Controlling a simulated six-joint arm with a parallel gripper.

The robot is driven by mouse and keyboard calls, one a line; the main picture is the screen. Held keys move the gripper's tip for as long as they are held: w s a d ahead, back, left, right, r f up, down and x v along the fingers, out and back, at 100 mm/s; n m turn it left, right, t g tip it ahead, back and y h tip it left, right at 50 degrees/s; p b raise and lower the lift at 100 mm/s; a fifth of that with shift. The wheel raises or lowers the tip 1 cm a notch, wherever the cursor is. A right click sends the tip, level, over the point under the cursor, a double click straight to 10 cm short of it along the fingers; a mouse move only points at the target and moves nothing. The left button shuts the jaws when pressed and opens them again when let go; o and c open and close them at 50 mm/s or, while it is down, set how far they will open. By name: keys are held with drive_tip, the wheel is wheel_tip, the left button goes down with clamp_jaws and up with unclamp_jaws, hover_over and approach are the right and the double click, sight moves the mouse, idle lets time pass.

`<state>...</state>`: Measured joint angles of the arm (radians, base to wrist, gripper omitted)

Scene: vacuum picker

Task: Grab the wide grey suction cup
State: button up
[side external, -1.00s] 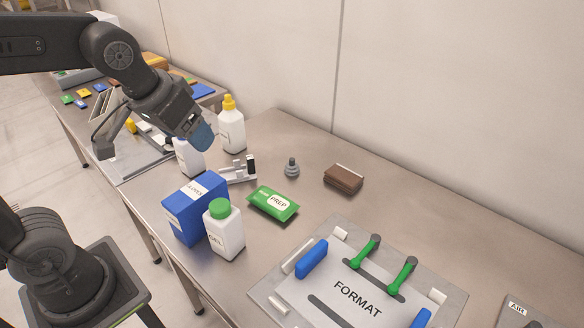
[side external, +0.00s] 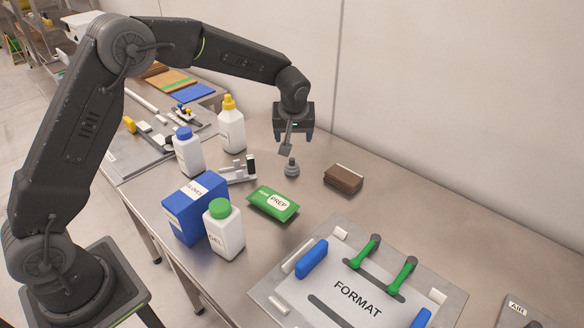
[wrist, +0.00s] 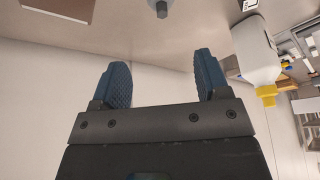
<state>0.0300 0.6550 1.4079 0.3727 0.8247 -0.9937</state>
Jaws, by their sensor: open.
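The grey suction cup (side external: 291,168) stands upright on the steel table, between the green wipes pack and the brown block. Its top shows at the upper edge of the wrist view (wrist: 160,8); the rest of it is cut off there. My gripper (side external: 294,136) is above and slightly behind the cup in the side view, pointing down, apart from it. In the wrist view the two blue ridged fingers (wrist: 162,75) are spread with nothing between them.
A brown block (side external: 343,179) lies right of the cup, and a green wipes pack (side external: 273,204) lies in front. A white bottle with yellow cap (side external: 231,129) stands to the left. The format plate (side external: 330,235) lies nearer the front. Bare table lies behind the cup.

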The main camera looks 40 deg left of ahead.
sight(292, 159)
drive_tip(key=x, duration=0.8)
drive_tip(key=shift+a, duration=0.1)
drive_tip(key=shift+s+x, duration=0.1)
drive_tip(key=shift+x, duration=1.25)
drive_tip(key=shift+s+x, duration=0.15)
drive_tip(key=shift+x, duration=1.25)
drive_tip(key=c, duration=1)
drive_tip(key=shift+r, duration=0.1)
